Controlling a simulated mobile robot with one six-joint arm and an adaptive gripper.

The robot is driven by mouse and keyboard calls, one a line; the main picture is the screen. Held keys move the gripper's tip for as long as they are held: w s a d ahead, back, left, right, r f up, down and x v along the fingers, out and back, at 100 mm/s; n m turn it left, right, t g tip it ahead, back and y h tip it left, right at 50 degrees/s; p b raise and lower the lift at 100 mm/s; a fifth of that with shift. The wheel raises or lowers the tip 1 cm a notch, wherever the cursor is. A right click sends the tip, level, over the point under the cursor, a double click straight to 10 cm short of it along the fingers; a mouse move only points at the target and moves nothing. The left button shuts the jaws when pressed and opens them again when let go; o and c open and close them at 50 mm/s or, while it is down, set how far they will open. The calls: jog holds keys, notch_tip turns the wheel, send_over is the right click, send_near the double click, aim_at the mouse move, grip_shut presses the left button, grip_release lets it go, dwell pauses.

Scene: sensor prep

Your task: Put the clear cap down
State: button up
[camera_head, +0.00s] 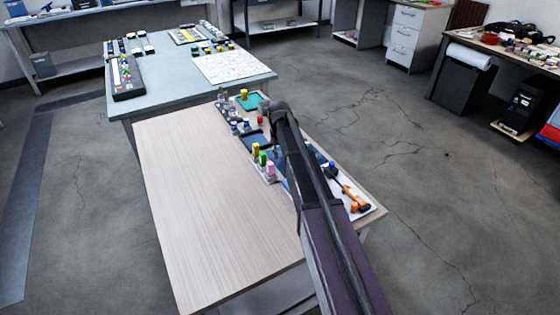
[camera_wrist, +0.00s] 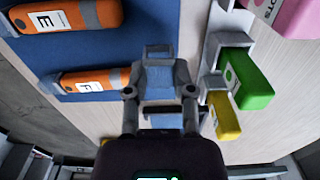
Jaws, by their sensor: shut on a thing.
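My gripper (camera_wrist: 158,65) is in the middle of the wrist view, above a blue mat (camera_wrist: 110,60). Its fingers are closed together on something. A pale bluish, see-through patch shows between the fingers, which may be the clear cap, but its outline is too faint to tell. In the head view my dark arm reaches over the right side of the wooden table (camera_head: 190,190) and hides the gripper's tip and what it holds. I cannot tell whether the held thing touches the mat.
The wooden table's left part is clear.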

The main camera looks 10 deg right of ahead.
aim_at(280, 164)
jog(key=shift+f+b, duration=1.15)
jog(key=shift+f, duration=0.35)
jog(key=shift+f, duration=0.2)
jog(key=o, duration=0.9)
jog(key=shift+c, duration=0.2)
jog(key=shift+r, duration=0.25)
notch_tip(280, 164, up, 12)
jog(key=p, duration=1.2)
jog(key=shift+s, duration=0.1)
jog(key=s+m, duration=0.3)
jog(key=s, duration=2.6)
jog(key=shift+s+m, duration=0.25)
jog(key=shift+m, duration=0.05)
